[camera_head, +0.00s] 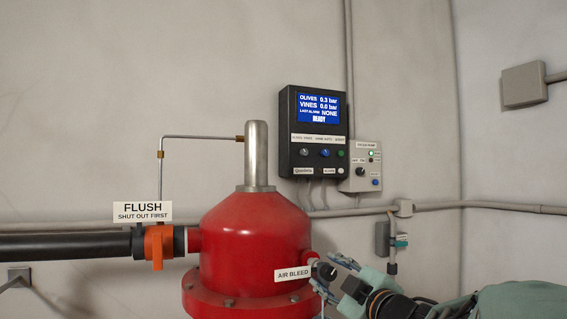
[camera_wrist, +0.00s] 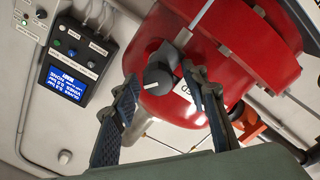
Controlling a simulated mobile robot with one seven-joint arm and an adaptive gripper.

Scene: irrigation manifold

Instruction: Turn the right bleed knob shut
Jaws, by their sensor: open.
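The air bleed knob is a dark round knob (camera_wrist: 160,77) with a white mark on its face, on the side of the red filter vessel (camera_wrist: 230,40). In the head view the knob (camera_head: 327,271) is at the right side of the vessel (camera_head: 255,235), beside the AIR BLEED label (camera_head: 293,274). My gripper (camera_head: 333,274) is open at the knob. In the wrist view its two fingers (camera_wrist: 162,84) stand on either side of the knob. I cannot tell whether either finger touches it. Only this one bleed knob shows.
A black control box (camera_head: 315,165) and a grey pump box (camera_head: 361,167) hang on the wall behind. An orange valve handle (camera_head: 158,245) sits on the black pipe (camera_head: 65,245) at left. A grey conduit (camera_head: 480,206) runs along the wall.

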